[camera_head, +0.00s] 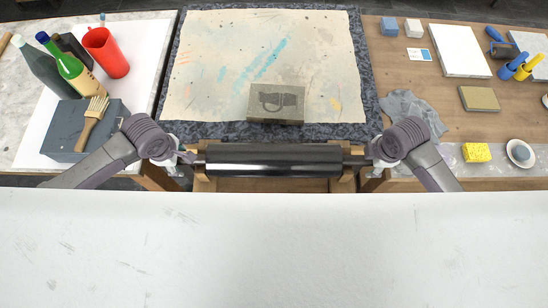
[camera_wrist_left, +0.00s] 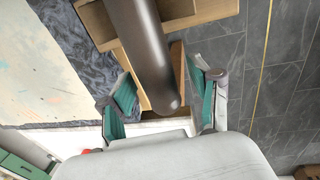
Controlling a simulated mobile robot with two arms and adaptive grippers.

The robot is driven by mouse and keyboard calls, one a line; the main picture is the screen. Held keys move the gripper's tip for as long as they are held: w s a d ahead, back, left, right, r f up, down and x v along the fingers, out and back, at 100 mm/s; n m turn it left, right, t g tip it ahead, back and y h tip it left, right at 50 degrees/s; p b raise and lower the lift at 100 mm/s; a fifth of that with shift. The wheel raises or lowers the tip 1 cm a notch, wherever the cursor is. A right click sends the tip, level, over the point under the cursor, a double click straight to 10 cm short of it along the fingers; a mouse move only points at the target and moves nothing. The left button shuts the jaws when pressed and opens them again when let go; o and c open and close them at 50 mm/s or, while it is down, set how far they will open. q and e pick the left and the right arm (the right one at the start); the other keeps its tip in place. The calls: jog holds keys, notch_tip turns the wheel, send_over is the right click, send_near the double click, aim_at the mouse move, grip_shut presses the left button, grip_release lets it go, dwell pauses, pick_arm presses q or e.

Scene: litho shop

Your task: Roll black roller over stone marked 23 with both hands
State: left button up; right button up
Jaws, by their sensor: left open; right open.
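The black roller (camera_head: 273,160) lies crosswise on a wooden stand, with a thin handle at each end. The grey stone (camera_head: 277,103), with a dark drawing on its top, sits on the stained sheet behind the roller; no number is legible on it. My left gripper (camera_head: 187,158) is at the roller's left handle. In the left wrist view the open fingers of my left gripper (camera_wrist_left: 161,78) stand on both sides of the roller's end (camera_wrist_left: 148,55); contact cannot be told. My right gripper (camera_head: 366,162) is at the right handle, open, its fingers small and partly hidden.
A stained sheet (camera_head: 215,60) covers the middle table. At left are bottles (camera_head: 68,68), a red cup (camera_head: 106,52) and a grey box with a brush (camera_head: 60,130). At right are a grey rag (camera_head: 410,108), a yellow sponge (camera_head: 477,152) and several tools. A white surface (camera_head: 270,250) fills the foreground.

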pick_arm(q)
jog(key=shift+c, duration=0.2)
pick_arm(e)
jog(key=shift+c, duration=0.3)
pick_arm(q)
grip_shut()
pick_arm(e)
grip_shut()
pick_arm(q)
jog(key=shift+w+r, duration=0.15)
jog(key=shift+r, duration=0.1)
pick_arm(e)
jog(key=shift+w+r, duration=0.15)
jog(key=shift+r, duration=0.05)
